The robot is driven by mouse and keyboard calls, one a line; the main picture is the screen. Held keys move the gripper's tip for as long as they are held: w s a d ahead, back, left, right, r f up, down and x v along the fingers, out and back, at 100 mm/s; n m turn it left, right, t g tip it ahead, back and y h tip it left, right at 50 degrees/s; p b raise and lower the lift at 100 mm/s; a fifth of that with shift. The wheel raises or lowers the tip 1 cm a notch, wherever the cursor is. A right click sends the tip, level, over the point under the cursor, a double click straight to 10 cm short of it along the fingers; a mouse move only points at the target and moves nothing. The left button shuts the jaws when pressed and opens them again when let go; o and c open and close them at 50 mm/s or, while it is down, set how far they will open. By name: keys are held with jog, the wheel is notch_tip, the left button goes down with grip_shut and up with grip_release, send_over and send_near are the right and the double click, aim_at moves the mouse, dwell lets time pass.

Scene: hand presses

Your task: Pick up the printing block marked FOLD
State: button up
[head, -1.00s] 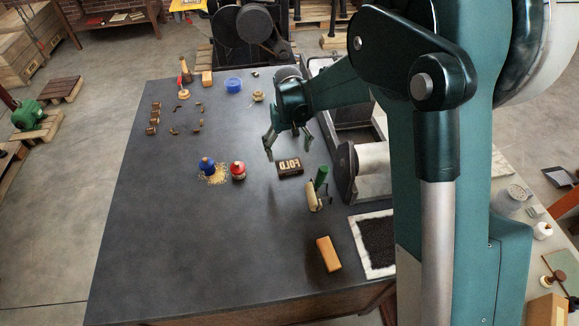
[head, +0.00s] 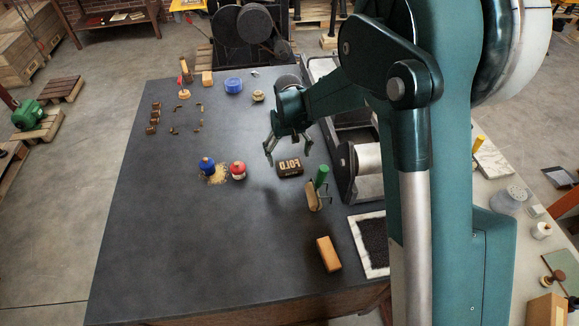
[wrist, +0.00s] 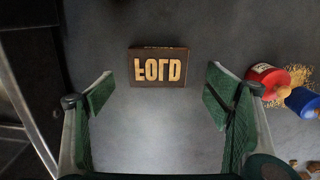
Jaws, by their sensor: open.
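The printing block marked FOLD (head: 290,167) lies flat on the dark table, a small dark block with raised tan letters on top. In the wrist view the block (wrist: 159,67) sits upper centre, with its letters flipped upside down. My gripper (head: 288,155) is open and empty above the table, a little behind the block in the head view. In the wrist view its two fingers (wrist: 158,93) are spread wide to the left and right of the block's line, and the block lies beyond the fingertips, not between them.
The press (head: 362,165) is to the right. The table's left front is clear.

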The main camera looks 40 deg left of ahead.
aim_at(290, 164)
jog(key=shift+w+d+f+p, duration=0.1)
jog(key=shift+f+p, duration=0.2)
jog(key=shift+f, duration=2.25)
jog(key=shift+c, duration=0.2)
jog(key=c, duration=1)
